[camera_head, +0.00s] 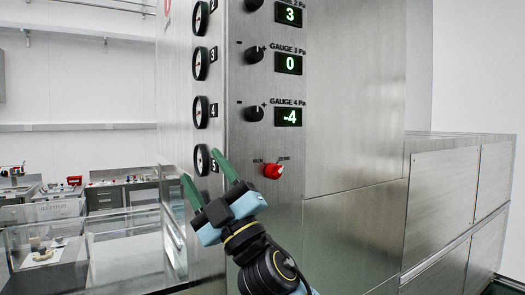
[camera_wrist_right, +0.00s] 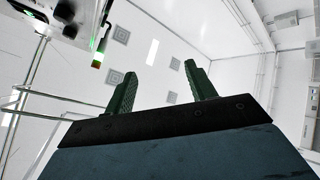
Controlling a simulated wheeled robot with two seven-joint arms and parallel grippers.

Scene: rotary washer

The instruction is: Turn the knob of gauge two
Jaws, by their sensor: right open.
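The gauge two knob (camera_head: 254,4) is black and sits at the top edge of the head view, partly cut off. Beside it the gauge two display (camera_head: 289,13) reads 3 in green. My right gripper (camera_head: 203,167) is open and empty, low in front of the panel's left corner, well below the gauge two knob and apart from it. Its two green fingers point up and also show in the right wrist view (camera_wrist_right: 160,75), with nothing between them. My left gripper is not in view.
Below are the gauge three knob (camera_head: 254,54), its display (camera_head: 288,62) at 0, the gauge four knob (camera_head: 254,113), its display (camera_head: 288,117) at -4, and a red switch (camera_head: 273,171). Round dials (camera_head: 200,63) line the left face. The steel panel (camera_head: 355,85) is bare at right.

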